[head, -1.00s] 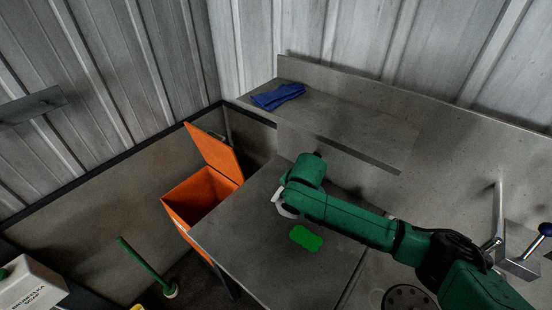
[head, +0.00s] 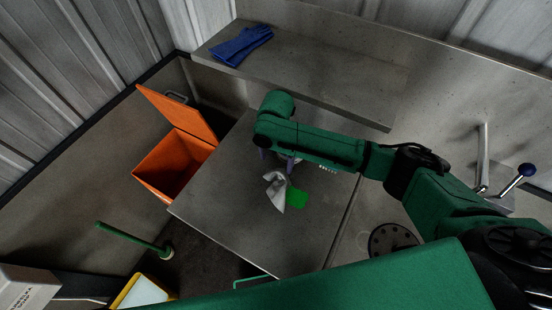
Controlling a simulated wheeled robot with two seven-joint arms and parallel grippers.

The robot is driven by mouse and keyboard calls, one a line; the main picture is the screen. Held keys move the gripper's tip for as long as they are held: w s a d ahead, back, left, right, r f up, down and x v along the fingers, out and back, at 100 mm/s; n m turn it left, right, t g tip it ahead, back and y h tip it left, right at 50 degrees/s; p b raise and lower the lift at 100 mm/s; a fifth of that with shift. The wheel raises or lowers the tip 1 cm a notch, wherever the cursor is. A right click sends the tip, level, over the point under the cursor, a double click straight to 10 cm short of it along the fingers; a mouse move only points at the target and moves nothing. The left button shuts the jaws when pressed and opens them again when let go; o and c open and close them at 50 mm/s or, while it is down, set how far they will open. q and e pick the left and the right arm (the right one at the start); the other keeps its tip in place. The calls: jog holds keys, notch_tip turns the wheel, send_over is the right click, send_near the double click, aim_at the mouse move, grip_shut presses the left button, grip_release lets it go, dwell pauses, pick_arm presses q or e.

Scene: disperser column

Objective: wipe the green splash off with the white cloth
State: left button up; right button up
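My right gripper (head: 284,170) points down at the cloth's upper end, just behind the splash. It appears shut on the cloth, though the arm above hides part of the fingers. My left gripper is not in view.
An orange bin (head: 165,165) with its lid open stands left of the worktop. Blue gloves (head: 241,45) lie on the raised shelf (head: 330,75) behind.

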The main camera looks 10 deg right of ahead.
pick_arm(q)
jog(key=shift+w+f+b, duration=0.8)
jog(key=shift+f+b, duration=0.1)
jog(key=shift+b, duration=0.1)
pick_arm(e)
notch_tip(320, 180, down, 4)
jog(key=shift+f, duration=0.1)
grip_shut()
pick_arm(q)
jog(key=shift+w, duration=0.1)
